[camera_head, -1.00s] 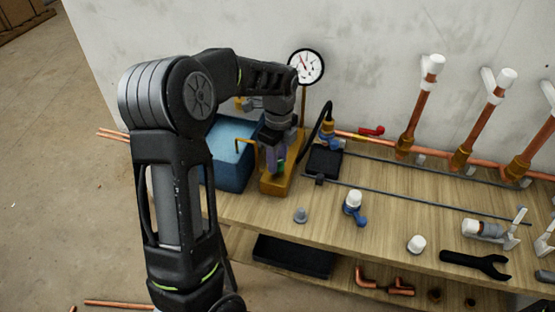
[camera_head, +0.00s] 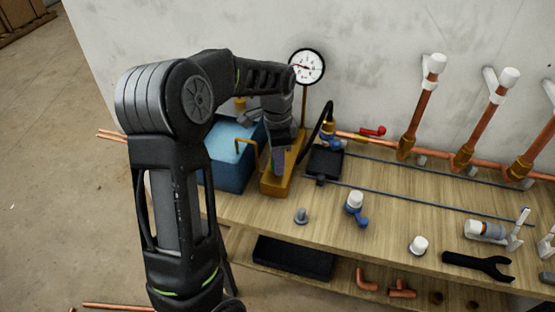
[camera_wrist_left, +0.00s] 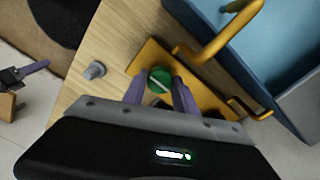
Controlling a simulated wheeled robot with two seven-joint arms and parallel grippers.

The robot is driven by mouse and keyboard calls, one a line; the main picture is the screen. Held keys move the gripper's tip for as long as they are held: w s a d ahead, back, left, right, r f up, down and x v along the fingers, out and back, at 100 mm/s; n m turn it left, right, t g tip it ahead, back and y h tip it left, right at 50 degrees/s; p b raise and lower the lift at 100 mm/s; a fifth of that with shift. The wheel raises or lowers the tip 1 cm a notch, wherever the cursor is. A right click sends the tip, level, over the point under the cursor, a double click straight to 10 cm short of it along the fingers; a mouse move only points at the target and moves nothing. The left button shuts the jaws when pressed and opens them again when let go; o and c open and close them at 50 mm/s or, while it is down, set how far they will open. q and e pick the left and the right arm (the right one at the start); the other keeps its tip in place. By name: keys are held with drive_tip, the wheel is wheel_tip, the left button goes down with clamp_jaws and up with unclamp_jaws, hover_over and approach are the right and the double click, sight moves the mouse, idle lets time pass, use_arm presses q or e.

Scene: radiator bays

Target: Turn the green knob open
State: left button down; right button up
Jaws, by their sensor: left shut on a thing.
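The green knob (camera_wrist_left: 159,80), with a pale bar across its face, sits on the ochre pump body in the left wrist view. My left gripper (camera_wrist_left: 160,92) has its purple fingers on either side of the knob and is shut on it. In the head view the left gripper (camera_head: 277,165) points down onto the ochre pump (camera_head: 274,188) and mostly hides the knob. The round gauge (camera_head: 307,66) stands on a post behind the pump, its needle pointing left. A purple-fingered gripper (camera_wrist_left: 28,72), likely my right one, shows at the left edge of the wrist view; its opening is unclear.
A blue water tank (camera_head: 228,178) stands left of the pump. A grey cap (camera_head: 301,216), a blue valve (camera_head: 355,208) and a black wrench (camera_head: 478,264) lie on the wooden bench (camera_head: 385,235). Copper pipes (camera_head: 417,110) rise along the wall at right. An ochre handle (camera_wrist_left: 222,35) rises close beside the knob.

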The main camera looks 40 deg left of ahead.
idle(0.4)
use_arm(q)
drive_tip(key=c, duration=1)
unclamp_jaws()
drive_tip(key=shift+o, duration=0.2)
drive_tip(key=shift+r, duration=0.15)
wheel_tip(320, 180, up, 8)
drive_tip(key=shift+w+a+f+b, duration=0.1)
drive_tip(key=shift+f+b, duration=0.1)
drive_tip(key=shift+b, duration=0.15)
